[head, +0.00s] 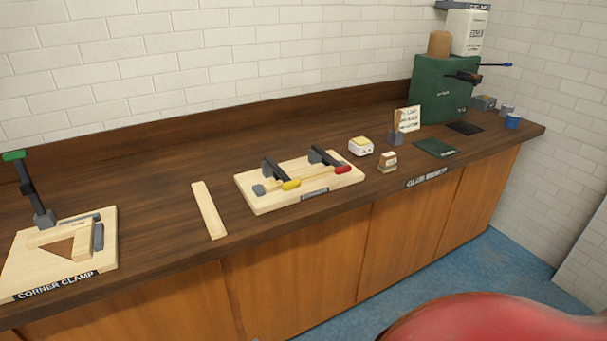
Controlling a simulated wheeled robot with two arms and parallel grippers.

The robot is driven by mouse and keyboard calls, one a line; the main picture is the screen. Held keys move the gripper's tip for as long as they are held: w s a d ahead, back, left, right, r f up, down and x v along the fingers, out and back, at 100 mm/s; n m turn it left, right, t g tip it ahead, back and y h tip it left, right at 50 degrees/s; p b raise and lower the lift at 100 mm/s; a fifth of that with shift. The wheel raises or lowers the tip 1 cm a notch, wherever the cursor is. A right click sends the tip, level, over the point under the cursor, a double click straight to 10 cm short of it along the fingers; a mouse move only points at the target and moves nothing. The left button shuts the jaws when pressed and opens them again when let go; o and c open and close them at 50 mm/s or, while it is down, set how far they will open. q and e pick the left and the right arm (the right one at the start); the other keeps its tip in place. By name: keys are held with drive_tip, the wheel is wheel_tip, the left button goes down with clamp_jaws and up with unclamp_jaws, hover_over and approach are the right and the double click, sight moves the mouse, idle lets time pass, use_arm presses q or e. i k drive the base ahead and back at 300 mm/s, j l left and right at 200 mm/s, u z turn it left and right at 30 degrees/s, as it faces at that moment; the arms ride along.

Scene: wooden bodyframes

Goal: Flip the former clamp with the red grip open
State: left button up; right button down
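The former, a pale wooden board (262,205), lies on the dark counter in the middle of the head view. Two dark clamps are mounted on it. The clamp with the red grip (343,169) is the right one; its dark body (323,156) rises behind the grip. Its grip lies low, close to the board's front right edge. The other clamp has a yellow grip (291,185), also low, to the left. A thin pale strip runs along the board by the clamps. Neither of my grippers is in view.
A corner clamp board (20,272) with an upright green-tipped lever stands at the left. A loose wooden strip (208,210) lies left of the former. A small cream device (361,146) and a green machine (440,90) stand to the right. A red rounded shape fills the bottom right.

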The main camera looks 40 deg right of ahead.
sight(328, 161)
drive_tip(key=z, duration=1.45)
drive_tip(key=i+z, duration=0.1)
drive_tip(key=i, duration=0.3)
drive_tip(key=i+j+z, duration=0.1)
drive_tip(key=i, duration=0.25)
